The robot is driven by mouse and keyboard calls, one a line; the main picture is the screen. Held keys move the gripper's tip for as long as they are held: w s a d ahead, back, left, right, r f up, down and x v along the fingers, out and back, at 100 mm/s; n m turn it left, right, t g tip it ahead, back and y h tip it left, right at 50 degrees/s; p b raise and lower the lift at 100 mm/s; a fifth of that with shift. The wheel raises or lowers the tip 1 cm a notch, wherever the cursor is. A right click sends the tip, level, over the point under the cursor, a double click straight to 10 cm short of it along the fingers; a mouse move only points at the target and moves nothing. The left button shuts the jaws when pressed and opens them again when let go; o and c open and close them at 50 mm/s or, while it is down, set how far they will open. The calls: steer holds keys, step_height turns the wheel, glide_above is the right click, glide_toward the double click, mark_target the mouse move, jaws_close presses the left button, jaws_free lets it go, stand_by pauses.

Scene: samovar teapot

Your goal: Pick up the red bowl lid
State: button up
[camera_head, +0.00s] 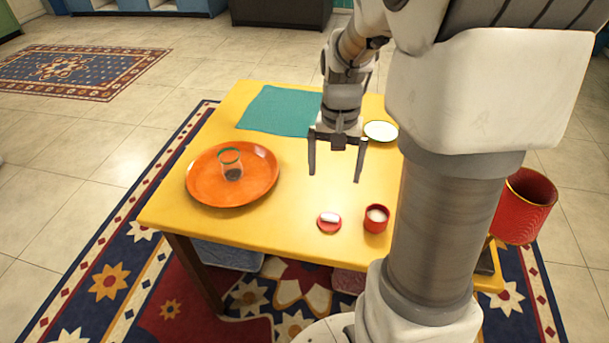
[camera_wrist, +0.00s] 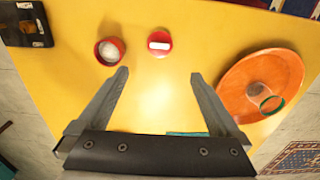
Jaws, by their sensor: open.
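The red bowl lid (camera_head: 329,222) lies flat on the yellow table near its front edge. It is a small red disc with a white bar-shaped handle, and it also shows in the wrist view (camera_wrist: 159,44). The red bowl (camera_head: 376,219) stands just to its right with white contents, and it also shows in the wrist view (camera_wrist: 110,51). My gripper (camera_head: 335,178) is open and empty above the table, farther back than the lid. In the wrist view the fingertips (camera_wrist: 160,74) point toward the lid, apart from it.
An orange tray (camera_head: 210,195) with a clear glass (camera_head: 231,166) is at the table's left. A teal cloth (camera_head: 270,112) and a white saucer (camera_head: 380,128) lie at the back. A red container (camera_head: 524,207) is at the right. The yellow table (camera_head: 290,190) is clear around the lid.

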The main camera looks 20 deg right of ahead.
mark_target(331, 215)
step_height(331, 215, down, 15)
steer(key=b, duration=0.5)
steer(key=shift+w+f, duration=0.1)
steer(key=shift+f, duration=0.1)
steer(key=shift+d, duration=0.1)
steer(key=c, duration=1.3)
steer(key=shift+r, duration=0.15)
